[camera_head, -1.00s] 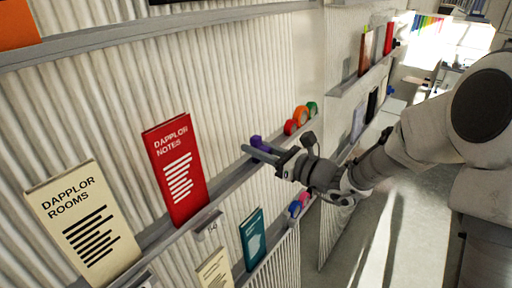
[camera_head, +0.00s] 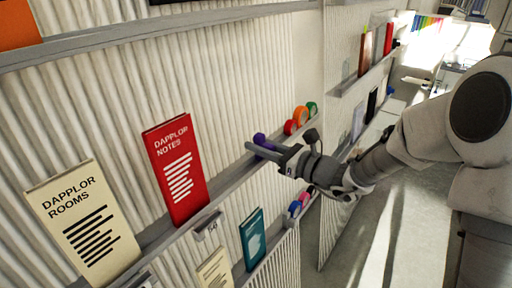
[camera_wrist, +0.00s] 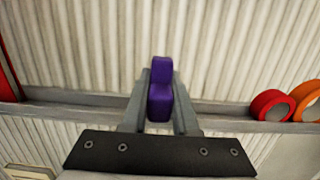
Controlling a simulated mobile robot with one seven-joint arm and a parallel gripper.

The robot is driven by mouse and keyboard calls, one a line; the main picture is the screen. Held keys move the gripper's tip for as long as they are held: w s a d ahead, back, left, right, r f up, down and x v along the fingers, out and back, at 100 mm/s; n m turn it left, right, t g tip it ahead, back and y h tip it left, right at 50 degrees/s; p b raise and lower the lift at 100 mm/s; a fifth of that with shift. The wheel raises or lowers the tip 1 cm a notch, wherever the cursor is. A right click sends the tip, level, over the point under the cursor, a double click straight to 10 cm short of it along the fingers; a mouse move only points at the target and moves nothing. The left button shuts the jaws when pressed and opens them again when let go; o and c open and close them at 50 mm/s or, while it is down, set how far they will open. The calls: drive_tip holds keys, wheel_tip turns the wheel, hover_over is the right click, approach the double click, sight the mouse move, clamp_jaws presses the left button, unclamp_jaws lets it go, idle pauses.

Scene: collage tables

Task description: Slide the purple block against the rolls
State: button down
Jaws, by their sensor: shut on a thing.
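The purple block (camera_head: 260,138) stands on the narrow grey wall ledge. In the wrist view the purple block (camera_wrist: 160,96) is between the two grey fingers, and my gripper (camera_wrist: 160,84) is shut on it. In the head view my gripper (camera_head: 259,148) reaches in from the right, its fingers hiding the block's lower part. On the same ledge, to the right, are a red roll (camera_head: 290,127), an orange roll (camera_head: 301,115) and a green roll (camera_head: 312,108). A stretch of bare ledge lies between the block and the red roll, which the wrist view also shows (camera_wrist: 258,103).
A red booklet (camera_head: 176,171) and a cream booklet (camera_head: 82,222) stand left of the block on the ledge (camera_head: 232,180). A teal booklet (camera_head: 253,238) and small coloured rolls (camera_head: 294,208) are on a lower ledge. A ribbed wall (camera_head: 215,80) rises behind.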

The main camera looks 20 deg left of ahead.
drive_tip(key=w, duration=0.2)
drive_tip(key=w+d, duration=0.1)
drive_tip(key=w, duration=0.1)
drive_tip(key=w+d, duration=0.1)
drive_tip(key=w, duration=0.1)
drive_tip(key=shift+w+d, duration=0.2)
drive_tip(key=shift+w, duration=0.15)
drive_tip(key=c, duration=0.7)
unclamp_jaws()
drive_tip(key=b+v, duration=0.2)
drive_tip(key=v, duration=1.5)
drive_tip(key=shift+s+d, duration=0.15)
